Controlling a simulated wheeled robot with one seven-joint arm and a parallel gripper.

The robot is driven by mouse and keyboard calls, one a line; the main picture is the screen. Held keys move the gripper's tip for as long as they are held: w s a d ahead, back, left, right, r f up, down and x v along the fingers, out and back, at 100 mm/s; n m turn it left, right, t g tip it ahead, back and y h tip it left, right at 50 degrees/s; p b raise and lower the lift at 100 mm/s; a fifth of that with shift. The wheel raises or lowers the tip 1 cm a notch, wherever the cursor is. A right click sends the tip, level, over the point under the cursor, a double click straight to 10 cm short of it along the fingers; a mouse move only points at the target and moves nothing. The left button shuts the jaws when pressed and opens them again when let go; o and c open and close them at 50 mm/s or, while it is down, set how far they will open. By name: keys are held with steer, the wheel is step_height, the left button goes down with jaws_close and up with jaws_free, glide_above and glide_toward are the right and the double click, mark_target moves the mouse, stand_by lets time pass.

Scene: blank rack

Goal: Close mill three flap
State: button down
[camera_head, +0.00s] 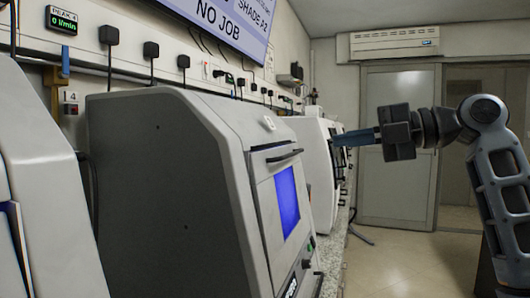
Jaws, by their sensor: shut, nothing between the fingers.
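A large grey-white mill (165,190) fills the middle of the head view. Its front flap (264,200), with a dark handle (284,155) and a blue-lit window (287,202), looks flush with the body. A second white mill (311,160) stands farther along the bench; the state of its flap is unclear at this angle. The number tag on the near mill is too small to read, so I cannot tell which mill is three. My gripper (338,140) is shut and empty, its blue fingers pointing left at the second mill's front; contact cannot be told.
Another machine (35,220) stands at the left edge. The stone bench edge (339,240) runs along the mills' fronts. Plugs and cables line the wall beneath a screen (225,22). The tiled floor (395,265) to the right is open, with a hose (360,232) near the bench.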

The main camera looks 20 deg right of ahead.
steer(key=p, duration=0.3)
glide_toward(262, 152)
steer(key=x, duration=0.6)
steer(key=shift+w+a+f, duration=0.2)
steer(key=shift+w+a, duration=0.05)
steer(key=shift+w, duration=0.05)
steer(key=shift+w+a+f+g+b, duration=0.1)
steer(key=shift+w+a+g+b, duration=0.35)
steer(key=shift+a, duration=0.3)
steer(key=shift+w+a, duration=0.1)
steer(key=shift+a, duration=0.1)
